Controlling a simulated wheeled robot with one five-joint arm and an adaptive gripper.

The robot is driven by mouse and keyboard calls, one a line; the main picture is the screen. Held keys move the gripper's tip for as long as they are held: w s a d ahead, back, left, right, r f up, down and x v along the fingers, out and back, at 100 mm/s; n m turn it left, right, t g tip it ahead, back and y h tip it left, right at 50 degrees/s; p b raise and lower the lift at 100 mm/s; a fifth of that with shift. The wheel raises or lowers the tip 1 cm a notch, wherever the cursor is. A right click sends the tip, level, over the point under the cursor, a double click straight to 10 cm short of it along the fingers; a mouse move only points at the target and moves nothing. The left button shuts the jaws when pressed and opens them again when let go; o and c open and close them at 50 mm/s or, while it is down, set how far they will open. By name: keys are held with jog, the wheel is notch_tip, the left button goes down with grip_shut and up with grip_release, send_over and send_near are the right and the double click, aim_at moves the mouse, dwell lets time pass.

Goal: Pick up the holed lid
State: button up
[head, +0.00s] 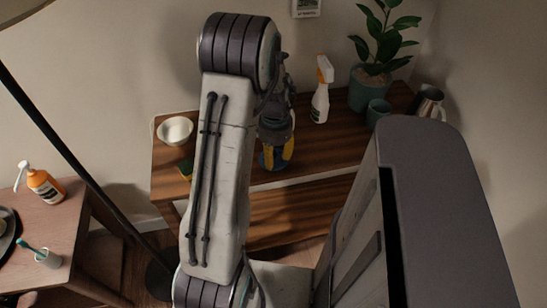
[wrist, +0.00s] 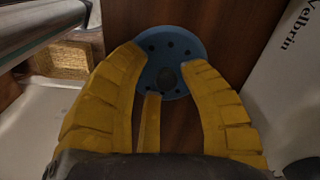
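The holed lid (wrist: 178,47) is a round blue disc with several small holes around a larger central one. In the wrist view it lies flat against dark wood, beyond my fingers. My gripper (wrist: 163,60) has thick yellow fingers that are spread apart. The left and right fingertips overlap the lid's edges in the picture, and a third finger shows between them, over the near edge. I cannot tell if any finger touches the lid. In the head view my gripper (head: 275,155) is low over the wooden table, and the lid cannot be clearly made out.
The wooden table (head: 225,150) bears a white bowl (head: 175,130), a sponge (head: 186,170), a spray bottle (head: 320,95), a potted plant (head: 368,90), a teal cup (head: 378,112) and a metal pitcher (head: 430,102). A white surface lettered "Velbrin" (wrist: 290,85) stands close on the right in the wrist view.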

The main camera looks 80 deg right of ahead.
grip_shut()
jog(key=shift+r, duration=0.15)
